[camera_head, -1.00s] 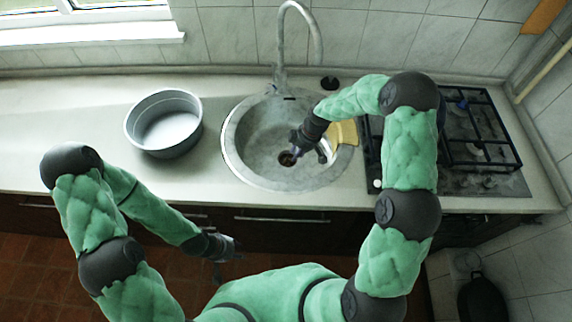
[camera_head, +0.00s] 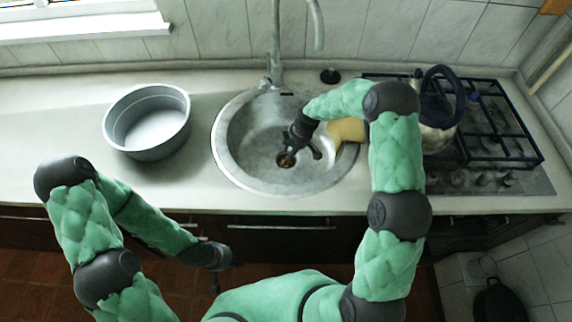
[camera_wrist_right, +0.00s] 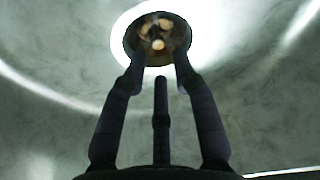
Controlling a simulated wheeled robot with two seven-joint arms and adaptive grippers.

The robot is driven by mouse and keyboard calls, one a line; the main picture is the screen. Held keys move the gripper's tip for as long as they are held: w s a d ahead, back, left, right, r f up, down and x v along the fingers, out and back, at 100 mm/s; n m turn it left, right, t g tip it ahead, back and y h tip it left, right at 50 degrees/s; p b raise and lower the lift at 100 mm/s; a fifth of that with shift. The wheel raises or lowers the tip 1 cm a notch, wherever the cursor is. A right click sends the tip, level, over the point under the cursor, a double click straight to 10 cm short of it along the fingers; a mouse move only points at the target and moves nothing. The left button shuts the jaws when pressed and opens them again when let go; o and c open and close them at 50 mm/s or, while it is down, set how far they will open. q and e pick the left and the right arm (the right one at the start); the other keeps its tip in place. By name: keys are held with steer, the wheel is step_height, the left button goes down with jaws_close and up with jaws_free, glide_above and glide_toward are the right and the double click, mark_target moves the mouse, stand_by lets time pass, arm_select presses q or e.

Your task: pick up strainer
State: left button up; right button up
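The strainer appears to be the dark round piece at the sink drain (camera_head: 286,159), with lighter brownish spots inside. It also shows at the top of the right wrist view as the strainer (camera_wrist_right: 158,38). My right gripper (camera_head: 302,153) reaches down into the sink (camera_head: 240,150), close to the drain. In the right wrist view its fingers (camera_wrist_right: 160,68) are spread apart, with the tips near the strainer's lower edge and nothing held between them. I cannot tell whether they touch it. My left gripper (camera_head: 215,280) hangs low in front of the counter, small and unclear.
A grey round pan (camera_head: 148,140) stands on the counter left of the sink. The faucet (camera_head: 276,50) rises behind the sink. A yellow cloth (camera_head: 346,131) lies at the sink's right edge. A kettle (camera_head: 438,136) stands on the stove (camera_head: 500,150) at right, partly behind my right arm.

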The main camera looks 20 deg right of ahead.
mark_target(286, 162)
steer(key=shift+b+x, duration=1.15)
steer(key=shift+x, duration=1.55)
jaws_close()
